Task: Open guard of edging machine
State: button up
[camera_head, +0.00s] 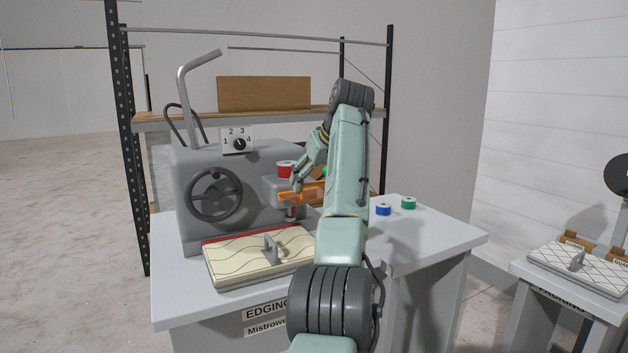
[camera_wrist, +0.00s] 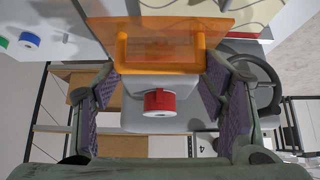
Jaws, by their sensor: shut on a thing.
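The edging machine (camera_head: 245,160) is a grey unit on a table, with a handwheel and a numbered dial. Its guard (camera_head: 314,190) is a see-through orange panel at the front of the machine's head, partly hidden by my arm. The guard (camera_wrist: 175,27) and its orange bar-like handle show at the top of the wrist view. My gripper (camera_head: 299,180) is at the guard. In the wrist view, my gripper (camera_wrist: 163,66) has its two purple-padded fingers at either end of the handle, shut on it. I cannot tell the guard's exact angle.
A red spool (camera_head: 285,170) sits on the machine's head. Blue (camera_head: 383,209) and green (camera_head: 408,203) spools stand on the table's right. A shelf rack (camera_head: 386,100) stands behind; a packing table (camera_head: 560,292) is right.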

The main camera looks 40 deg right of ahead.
jog(key=shift+s+d+f, duration=0.1)
jog(key=shift+s+f, duration=0.05)
jog(key=shift+f, duration=0.05)
jog(key=o, duration=1.7)
jog(key=shift+r, duration=0.15)
jog(key=v, duration=1.2)
